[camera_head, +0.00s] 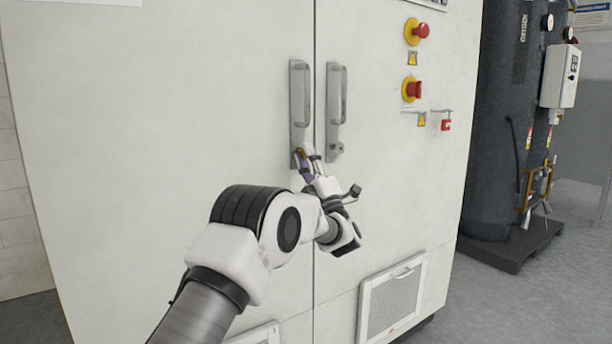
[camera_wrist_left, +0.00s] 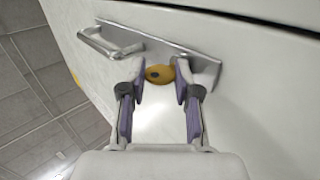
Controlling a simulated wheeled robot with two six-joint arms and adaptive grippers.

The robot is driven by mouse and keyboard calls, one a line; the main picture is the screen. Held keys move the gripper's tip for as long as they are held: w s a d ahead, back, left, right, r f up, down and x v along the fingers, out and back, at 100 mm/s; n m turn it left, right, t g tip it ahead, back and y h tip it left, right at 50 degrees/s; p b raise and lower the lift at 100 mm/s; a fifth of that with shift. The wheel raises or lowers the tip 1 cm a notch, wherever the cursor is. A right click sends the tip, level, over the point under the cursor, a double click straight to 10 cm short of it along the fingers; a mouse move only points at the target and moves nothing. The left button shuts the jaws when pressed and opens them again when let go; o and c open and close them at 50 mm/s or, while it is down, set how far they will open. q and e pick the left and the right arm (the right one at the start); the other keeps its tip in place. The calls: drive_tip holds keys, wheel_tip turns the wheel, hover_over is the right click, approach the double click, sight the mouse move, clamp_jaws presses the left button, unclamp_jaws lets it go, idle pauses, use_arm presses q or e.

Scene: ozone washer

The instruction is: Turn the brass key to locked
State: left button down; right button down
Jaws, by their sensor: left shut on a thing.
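The brass key (camera_wrist_left: 160,74) shows its yellow rounded bow, with a dark hole, at the lower end of the left door's handle plate (camera_head: 300,95). My left gripper (camera_head: 305,160) reaches up to that plate from below and is shut on the key. In the left wrist view the fingertips (camera_wrist_left: 158,85) stand on either side of the bow. The handle plate also shows there (camera_wrist_left: 165,42). The keyhole and the shaft of the key are hidden. I cannot tell which marked position the key points to. My right gripper is not in view.
A second handle plate (camera_head: 337,95) with a lock stands just right of the door seam. Red and yellow knobs (camera_head: 415,32) and a small red padlock (camera_head: 446,125) are farther right on the cabinet. A dark tank (camera_head: 495,130) stands beyond.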

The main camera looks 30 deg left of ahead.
use_arm(q)
drive_tip(key=shift+n+g+y+b, duration=0.45)
drive_tip(key=shift+n+g, duration=0.35)
drive_tip(key=shift+n, duration=0.2)
drive_tip(key=c, duration=1.1)
unclamp_jaws()
drive_tip(key=v, duration=1.2)
